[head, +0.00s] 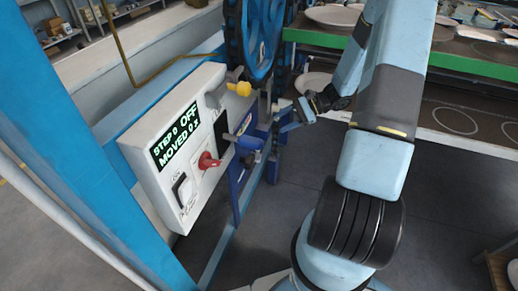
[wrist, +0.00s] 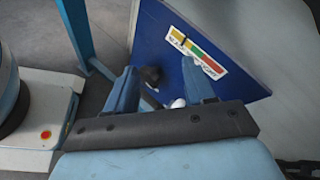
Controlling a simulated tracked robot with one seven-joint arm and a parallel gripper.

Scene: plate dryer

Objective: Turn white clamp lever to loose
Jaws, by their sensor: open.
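My gripper (head: 302,110) is open beside the blue frame, to the right of the control box in the head view. In the wrist view my gripper's (wrist: 160,72) two blue fingers are spread with a gap between them. A small white rounded piece (wrist: 178,103), which looks like the end of the white clamp lever, shows low between the fingers, nearer the right one. Its remaining part is hidden and I cannot tell its angle or whether a finger touches it. A dark knob-like part (wrist: 150,76) shows beside it, against the blue panel (wrist: 205,80).
The panel carries a label (wrist: 196,52) with yellow, red and green bands. The control box (head: 150,165) has a display reading OFF and a red knob (head: 208,160). A yellow knob (head: 242,88) and blue wheel (head: 262,35) are above. A green-edged rack (head: 400,58) holds plates.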

